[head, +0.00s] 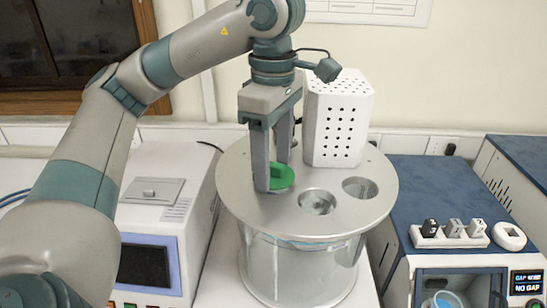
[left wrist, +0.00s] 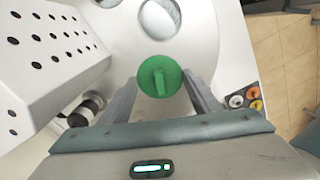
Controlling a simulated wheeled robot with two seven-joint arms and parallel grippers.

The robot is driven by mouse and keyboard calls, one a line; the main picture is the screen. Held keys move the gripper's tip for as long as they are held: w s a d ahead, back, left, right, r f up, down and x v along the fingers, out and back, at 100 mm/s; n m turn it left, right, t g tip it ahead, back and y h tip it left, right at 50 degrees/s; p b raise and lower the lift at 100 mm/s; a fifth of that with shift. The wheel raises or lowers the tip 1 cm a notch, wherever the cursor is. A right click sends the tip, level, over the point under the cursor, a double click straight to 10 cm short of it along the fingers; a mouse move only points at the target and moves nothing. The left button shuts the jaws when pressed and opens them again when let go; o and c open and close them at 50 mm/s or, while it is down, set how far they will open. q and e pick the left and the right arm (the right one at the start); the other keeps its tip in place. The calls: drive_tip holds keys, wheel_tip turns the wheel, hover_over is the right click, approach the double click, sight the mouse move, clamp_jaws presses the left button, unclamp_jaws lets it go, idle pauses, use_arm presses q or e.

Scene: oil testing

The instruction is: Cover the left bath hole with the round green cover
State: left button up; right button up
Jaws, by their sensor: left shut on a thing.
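The round green cover (head: 283,177) has a raised grip bar, seen from above in the left wrist view (left wrist: 158,78). My left gripper (head: 273,177) points down and is shut on the cover, with a finger on either side of it. The cover is at or just over the left part of the round metal bath top (head: 235,178); I cannot tell whether it touches. Two open bath holes show to its right, a nearer one (head: 317,202) and a farther one (head: 360,188). Whatever lies directly under the cover is hidden. My right gripper is not in view.
A white perforated box (head: 337,118) stands at the back of the bath top, close to my left gripper. A white instrument with a screen (head: 145,265) is on the left. A blue-topped machine (head: 425,185) with a small rack (head: 449,236) stands on the right.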

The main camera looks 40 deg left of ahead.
sight(274, 164)
use_arm(q)
drive_tip(key=shift+b, duration=0.3)
idle(1.4)
drive_tip(key=shift+f+b, duration=0.45)
drive_tip(key=shift+f, duration=0.15)
drive_tip(key=o, duration=0.8)
drive_tip(key=shift+c, duration=0.2)
drive_tip(key=shift+r, duration=0.15)
wheel_tip(274, 164, up, 11)
drive_tip(key=p, duration=0.9)
idle(1.0)
